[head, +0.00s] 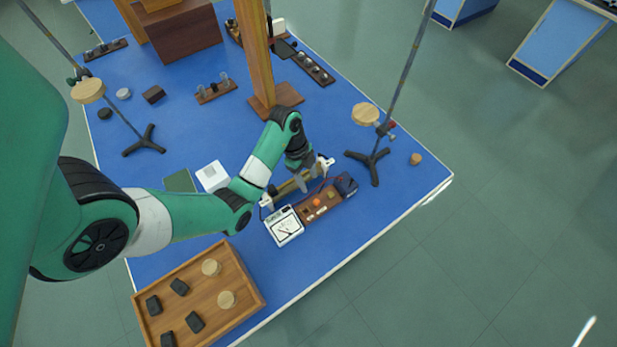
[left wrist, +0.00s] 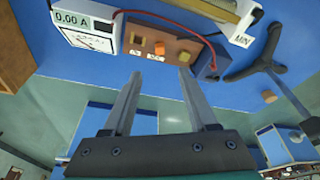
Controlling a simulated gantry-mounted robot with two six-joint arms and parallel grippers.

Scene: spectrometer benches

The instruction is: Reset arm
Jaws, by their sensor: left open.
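My left arm comes in from the left, and its left gripper (head: 306,180) hangs over the right front part of the blue bench (head: 190,125). In the left wrist view the left gripper (left wrist: 159,78) has its two fingers spread, with nothing between them. Beyond the fingertips is a wooden switch box (head: 318,204) with orange and tan knobs, beside a white meter (head: 284,226). The meter's display (left wrist: 72,20) reads 0.00 A in the left wrist view. My right gripper is not in view.
A wooden tray (head: 254,281) with black blocks and pale discs stands at the front left. Two tripod stands (head: 368,162) (head: 145,142) rise from the bench. A wooden post (head: 257,60) stands behind the gripper. A red wire (left wrist: 168,22) runs by the box.

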